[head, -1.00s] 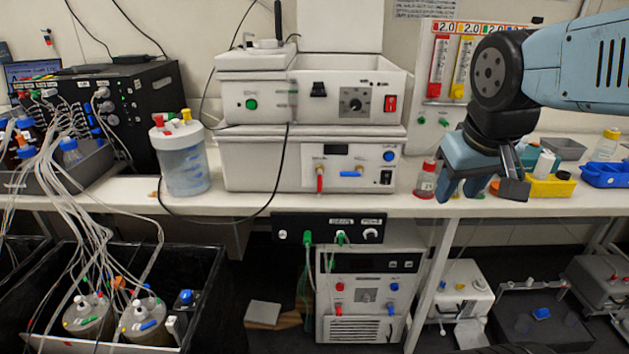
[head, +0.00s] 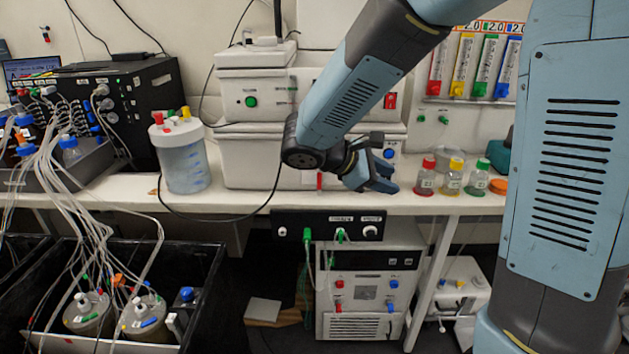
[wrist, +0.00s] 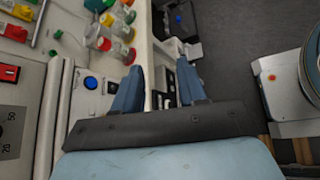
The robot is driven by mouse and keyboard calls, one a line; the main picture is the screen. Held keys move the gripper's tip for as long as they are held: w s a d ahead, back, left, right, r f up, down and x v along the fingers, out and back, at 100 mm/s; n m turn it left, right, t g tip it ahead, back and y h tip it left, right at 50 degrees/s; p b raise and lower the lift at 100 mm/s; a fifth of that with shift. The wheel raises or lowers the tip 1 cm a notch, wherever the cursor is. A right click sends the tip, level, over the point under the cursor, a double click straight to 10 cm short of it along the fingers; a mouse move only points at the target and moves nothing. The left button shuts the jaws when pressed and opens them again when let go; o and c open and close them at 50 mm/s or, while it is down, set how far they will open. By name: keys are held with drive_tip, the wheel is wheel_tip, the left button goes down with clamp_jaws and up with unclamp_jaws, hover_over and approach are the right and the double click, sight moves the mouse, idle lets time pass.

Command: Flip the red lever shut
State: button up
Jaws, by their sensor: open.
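The red lever (head: 319,181) is on the front of the lower white box (head: 250,165). Only its lower part shows in the head view, just below my arm; it points down. I cannot make it out in the wrist view. My gripper (head: 380,180) is open and empty, in front of the right part of the lower box, to the right of the lever. In the wrist view my gripper's two fingers (wrist: 156,90) are spread apart, with a blue button (wrist: 91,82) on the box panel to their left.
Red-, yellow- and green-capped bottles (head: 452,178) stand on the bench to the right of my gripper. A clear jar (head: 183,160) stands left of the boxes, with a black cable looping over the bench edge. A white unit (head: 365,275) stands below.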

drive_tip(key=w+a+f+n+t+h, duration=0.1)
drive_tip(key=w+a+f+n+t, duration=0.15)
drive_tip(key=a, duration=0.25)
drive_tip(key=w+a+f+n+t+h, duration=0.1)
drive_tip(key=w+a+f+n+t, duration=0.1)
drive_tip(key=w+a+n+t, duration=0.3)
drive_tip(key=n+t+y, duration=0.3)
drive_tip(key=n+t, duration=0.1)
drive_tip(key=n, duration=0.2)
approach(318, 177)
drive_tip(key=shift+m, duration=0.25)
drive_tip(key=x, duration=0.8)
drive_tip(key=shift+w, duration=0.25)
drive_tip(key=shift+c, duration=0.2)
drive_tip(key=shift+d, duration=0.1)
clamp_jaws()
